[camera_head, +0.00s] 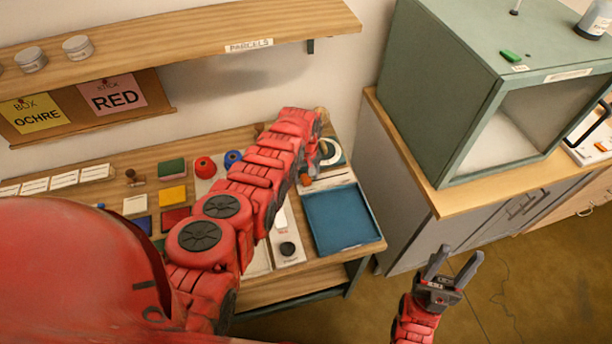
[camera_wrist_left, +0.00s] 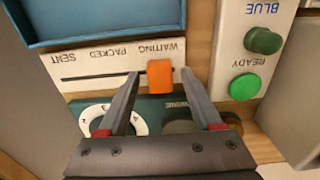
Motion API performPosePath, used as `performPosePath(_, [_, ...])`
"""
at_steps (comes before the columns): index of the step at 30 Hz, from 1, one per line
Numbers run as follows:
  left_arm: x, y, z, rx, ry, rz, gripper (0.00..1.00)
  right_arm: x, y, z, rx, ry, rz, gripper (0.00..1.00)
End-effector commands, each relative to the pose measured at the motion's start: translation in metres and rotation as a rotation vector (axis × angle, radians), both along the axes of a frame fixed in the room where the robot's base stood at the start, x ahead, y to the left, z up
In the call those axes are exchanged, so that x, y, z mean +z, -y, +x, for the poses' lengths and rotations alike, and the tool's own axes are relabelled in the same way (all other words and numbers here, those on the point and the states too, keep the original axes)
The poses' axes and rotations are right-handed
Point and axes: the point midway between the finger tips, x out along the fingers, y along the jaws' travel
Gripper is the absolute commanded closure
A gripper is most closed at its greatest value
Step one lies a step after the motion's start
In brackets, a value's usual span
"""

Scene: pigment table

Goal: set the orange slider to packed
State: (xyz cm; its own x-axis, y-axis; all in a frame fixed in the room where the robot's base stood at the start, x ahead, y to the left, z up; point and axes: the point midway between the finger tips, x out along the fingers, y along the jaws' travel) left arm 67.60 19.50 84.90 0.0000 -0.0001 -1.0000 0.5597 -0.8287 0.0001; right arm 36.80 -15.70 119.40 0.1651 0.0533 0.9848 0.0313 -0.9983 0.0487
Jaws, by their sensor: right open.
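The orange slider (camera_wrist_left: 160,76) stands on a white strip (camera_wrist_left: 92,66) with a dark slot, seen upside down in the left wrist view. It is at the slot's right end, by the word WAITING; PACKED is in the middle and SENT at the left. My left gripper (camera_wrist_left: 161,73) is open, with one finger on either side of the slider and visible gaps between. In the head view my red arm hides most of that gripper; the strip (camera_head: 338,180) shows beside it. My right gripper (camera_head: 452,267) is open and empty over the floor, right of the table.
A blue tray (camera_head: 342,219) lies beside the strip. In the wrist view a green READY button (camera_wrist_left: 245,87) and a dark green BLUE knob (camera_wrist_left: 263,40) are at the right, and a white dial (camera_wrist_left: 112,117) is near the left finger. A green cabinet (camera_head: 440,95) stands right.

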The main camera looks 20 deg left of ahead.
Motion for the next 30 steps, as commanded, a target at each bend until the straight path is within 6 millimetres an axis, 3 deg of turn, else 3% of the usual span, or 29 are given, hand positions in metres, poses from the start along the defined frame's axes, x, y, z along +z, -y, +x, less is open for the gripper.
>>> performPosePath(1, [0.0, 0.0, 0.0, 0.0, 0.0, 0.0, 0.43, 0.0, 0.0, 0.0, 0.0, 0.0, 0.0, 0.5])
performPosePath(9, [0.0, -0.0002, 0.0, 0.0, 0.0, 0.0, 0.92, 0.0001, 0.0, 0.0, 0.0, 0.0, 0.0, 0.5])
performPosePath(11, [0.0, -0.0002, 0.0, 0.0, 0.0, 0.0, 1.0, 0.0, 0.0, -0.0001, 0.0, 0.0, 0.0, 0.5])
performPosePath(30, [0.0, -0.0002, 0.0, 0.0, 0.0, 0.0, 1.0, 0.0, 0.0, 0.0, 0.0, 0.0, 0.0, 0.5])
